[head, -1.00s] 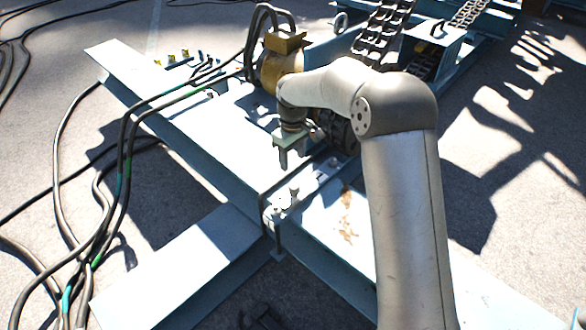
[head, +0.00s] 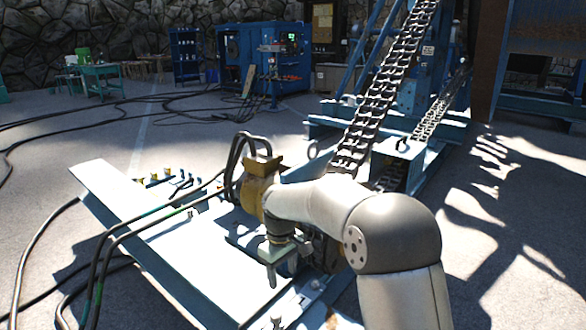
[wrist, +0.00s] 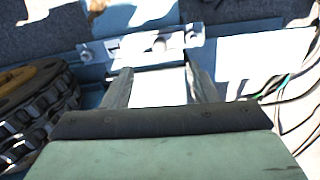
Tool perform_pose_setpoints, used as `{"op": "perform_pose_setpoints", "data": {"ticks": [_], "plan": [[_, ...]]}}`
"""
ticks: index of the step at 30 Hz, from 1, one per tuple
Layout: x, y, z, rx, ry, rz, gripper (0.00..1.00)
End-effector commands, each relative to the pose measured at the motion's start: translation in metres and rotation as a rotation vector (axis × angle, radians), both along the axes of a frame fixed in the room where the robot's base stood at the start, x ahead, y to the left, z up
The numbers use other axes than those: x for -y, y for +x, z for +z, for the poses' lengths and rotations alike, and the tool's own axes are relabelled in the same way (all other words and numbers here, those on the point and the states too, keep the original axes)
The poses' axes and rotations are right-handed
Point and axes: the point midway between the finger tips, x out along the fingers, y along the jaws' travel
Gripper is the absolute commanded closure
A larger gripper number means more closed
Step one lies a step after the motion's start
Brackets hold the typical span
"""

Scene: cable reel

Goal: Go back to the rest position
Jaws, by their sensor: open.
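My gripper (head: 271,274) points down above the pale blue steel beam, close in front of the yellow-brown motor unit (head: 258,188). In the wrist view my gripper (wrist: 157,75) shows two grey fingers spread apart with nothing held between them. The pale beam surface (wrist: 158,88) shows in the gap. A plate with bolts (wrist: 158,44) lies beyond the fingertips. My grey arm reaches in from the lower right and hides part of the machine behind it.
Black hoses (head: 150,225) run from the motor across the beam (head: 175,262) to the left. Heavy chains (head: 385,95) rise behind the arm. A dark chain wheel (wrist: 35,110) is close at left in the wrist view. Blue machinery (head: 262,57) stands far back; open floor lies between.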

Motion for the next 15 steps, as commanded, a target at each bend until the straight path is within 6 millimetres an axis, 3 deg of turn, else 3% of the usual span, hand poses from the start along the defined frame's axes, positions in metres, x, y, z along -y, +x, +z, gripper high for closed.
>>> {"op": "perform_pose_setpoints", "data": {"ticks": [1, 6, 10, 15], "plan": [[0.019, -0.017, 0.045, 0.011, -0.008, -0.049, 0.47], [0.083, -0.096, 0.13, 0.027, -0.025, -0.263, 0.47], [0.127, -0.169, 0.18, 0.035, -0.018, -0.45, 0.47], [0.163, -0.255, 0.21, 0.033, 0.01, -0.663, 0.47]]}}
